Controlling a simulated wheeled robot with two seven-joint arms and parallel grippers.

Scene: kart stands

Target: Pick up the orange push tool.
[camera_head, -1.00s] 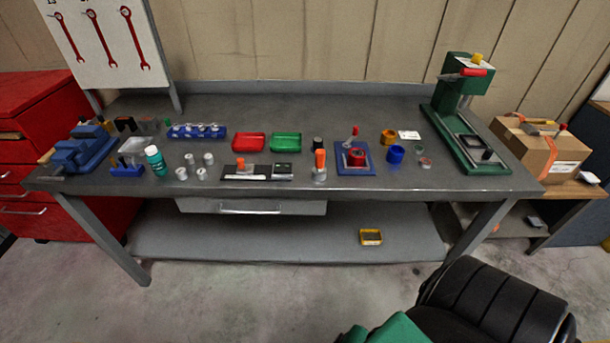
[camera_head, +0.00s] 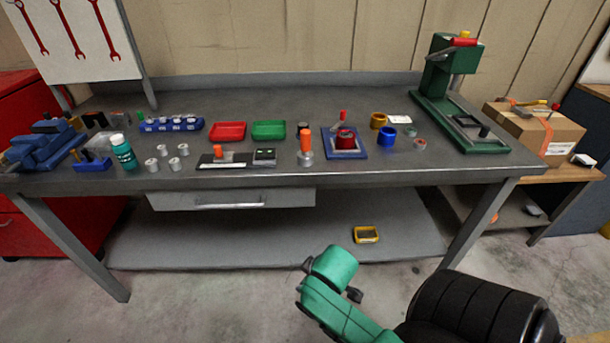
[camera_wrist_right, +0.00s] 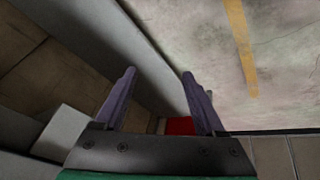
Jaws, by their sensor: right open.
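The orange push tool (camera_head: 305,147) stands upright near the front edge of the workbench, with an orange handle on a grey metal base. It appears to touch nothing around it. A second orange knob (camera_head: 218,151) sits on a dark plate to its left. My right arm, green, is in front of the bench at the lower middle of the head view, well short of the tool. In the right wrist view my right gripper (camera_wrist_right: 160,76) has its two purple fingers apart with nothing between them. The push tool is not visible there. My left gripper is not in view.
A green press (camera_head: 450,95) stands at the right. A drawer (camera_head: 230,199) hangs under the bench top (camera_head: 400,172).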

